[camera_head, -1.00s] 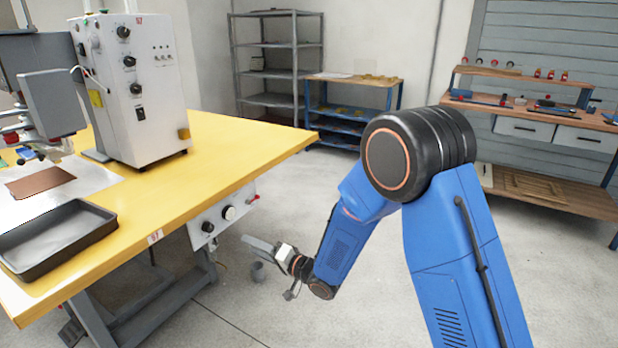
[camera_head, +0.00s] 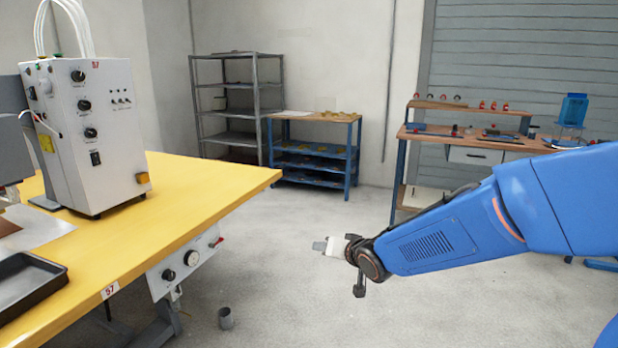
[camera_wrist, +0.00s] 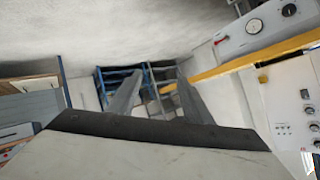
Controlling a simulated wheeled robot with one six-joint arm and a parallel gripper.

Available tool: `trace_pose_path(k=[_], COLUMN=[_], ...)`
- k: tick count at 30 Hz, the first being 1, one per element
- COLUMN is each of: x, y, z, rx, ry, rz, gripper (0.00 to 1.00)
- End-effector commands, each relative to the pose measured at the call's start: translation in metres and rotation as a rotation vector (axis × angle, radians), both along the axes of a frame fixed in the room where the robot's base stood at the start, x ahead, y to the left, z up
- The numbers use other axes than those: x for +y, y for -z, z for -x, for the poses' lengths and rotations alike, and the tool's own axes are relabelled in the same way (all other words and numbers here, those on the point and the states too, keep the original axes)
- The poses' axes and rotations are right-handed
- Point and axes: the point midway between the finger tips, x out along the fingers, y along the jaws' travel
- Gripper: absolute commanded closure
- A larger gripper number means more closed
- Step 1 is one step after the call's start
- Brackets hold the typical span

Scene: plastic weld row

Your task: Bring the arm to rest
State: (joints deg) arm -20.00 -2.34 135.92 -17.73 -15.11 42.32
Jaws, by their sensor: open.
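My gripper (camera_head: 322,247) is at the end of my blue arm, out over the open floor to the right of the yellow table (camera_head: 205,190). It points left in the head view and touches nothing there. In the wrist view my gripper (camera_wrist: 155,92) shows two grey fingers spread apart with nothing between them. My arm reaches in from the right edge of the head view, with its forearm nearly level.
A white control box (camera_head: 100,135) and a dark tray (camera_head: 28,285) stand on the yellow table. A blue-framed rack (camera_head: 315,160), grey shelves (camera_head: 238,105) and a workbench (camera_head: 470,145) stand behind. The middle floor is clear.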

Motion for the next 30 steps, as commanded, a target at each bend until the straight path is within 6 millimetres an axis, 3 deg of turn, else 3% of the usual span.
trace_pose_path(k=[1, 6, 15, 24, 30], x=[-0.020, -0.075, -0.157, -0.210, -0.227], y=[-0.007, -0.019, -0.030, -0.029, -0.022], z=[0.008, 0.043, 0.127, 0.231, 0.302], rx=[0.007, 0.063, 0.196, 0.355, 0.460], ry=[0.024, 0.081, 0.141, 0.140, 0.106], rz=[0.030, 0.140, 0.295, 0.400, 0.440], gripper=[0.54, 0.54, 0.54, 0.54, 0.54])
